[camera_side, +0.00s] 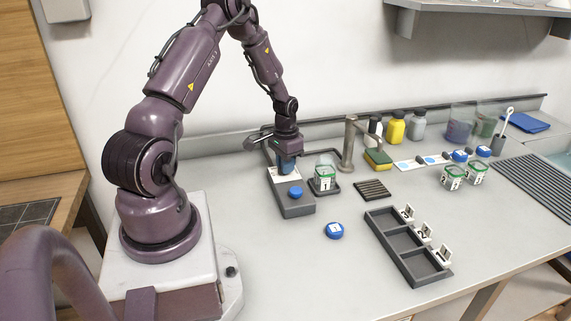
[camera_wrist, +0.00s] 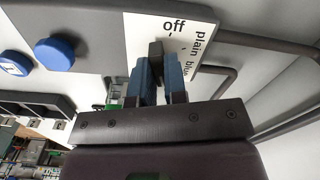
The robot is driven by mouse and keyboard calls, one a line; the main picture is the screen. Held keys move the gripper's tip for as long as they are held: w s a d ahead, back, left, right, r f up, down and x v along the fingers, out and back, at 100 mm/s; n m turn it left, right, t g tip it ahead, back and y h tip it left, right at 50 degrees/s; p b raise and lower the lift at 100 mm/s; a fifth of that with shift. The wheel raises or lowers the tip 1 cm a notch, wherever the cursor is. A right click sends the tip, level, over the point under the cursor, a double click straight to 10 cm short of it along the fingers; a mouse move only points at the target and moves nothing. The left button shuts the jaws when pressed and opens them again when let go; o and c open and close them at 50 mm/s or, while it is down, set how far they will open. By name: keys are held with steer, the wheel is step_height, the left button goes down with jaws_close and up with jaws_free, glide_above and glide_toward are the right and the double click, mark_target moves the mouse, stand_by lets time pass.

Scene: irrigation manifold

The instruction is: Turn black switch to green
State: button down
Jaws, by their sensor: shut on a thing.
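The black switch (camera_wrist: 156,52) sits on a white label plate (camera_wrist: 198,32) in the wrist view. The word "off" is printed beside it, and "plain" and "blue" run down the plate's right side. I see no green mark, and part of the plate is hidden by my gripper. My gripper (camera_wrist: 160,72) is shut on the switch with its blue fingers on either side of it. In the side view my gripper (camera_side: 286,168) points down at the back end of the grey control box (camera_side: 293,211), and the switch is hidden there.
A blue button (camera_side: 295,192) is on the box's front part. A clear jar (camera_side: 325,178) marked 1 stands on a dark base under a tap (camera_side: 350,140). A blue lid (camera_side: 334,230) and a grey divided tray (camera_side: 400,248) lie to the right. The counter in front is clear.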

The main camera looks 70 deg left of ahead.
steer(key=shift+m, duration=0.4)
steer(key=c, duration=1.2)
jaws_free()
steer(key=shift+o, duration=0.2)
steer(key=shift+r, duration=0.1)
step_height(320, 180, up, 13)
